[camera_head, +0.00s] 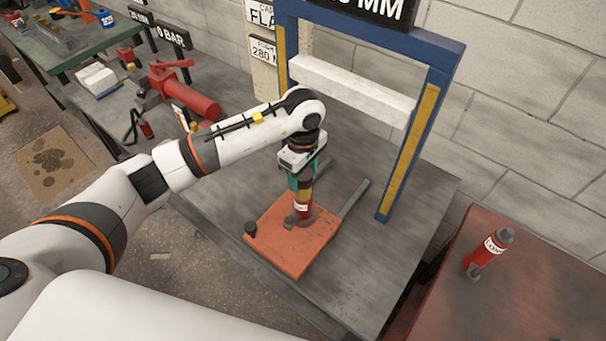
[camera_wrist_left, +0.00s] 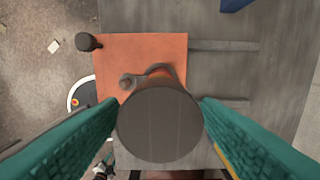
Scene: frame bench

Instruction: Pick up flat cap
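A dark, flat round top (camera_wrist_left: 160,125), which looks like the flat cap, fills the space between my left fingers in the left wrist view. It sits over an upright red cylinder (camera_head: 302,209) on an orange plate (camera_head: 275,256). The cap itself is hidden behind the gripper in the head view. My left gripper (camera_head: 297,182) points straight down over the cylinder. Its green fingers (camera_wrist_left: 160,112) flank the dark disc on both sides, very close to its edge. I cannot tell whether they touch it. My right gripper is not in view.
A blue frame (camera_head: 407,147) with a white crossbar (camera_head: 353,88) stands behind the plate. A dark knob (camera_head: 250,229) rises at the plate's left corner. A red pump (camera_head: 190,100) lies to the left.

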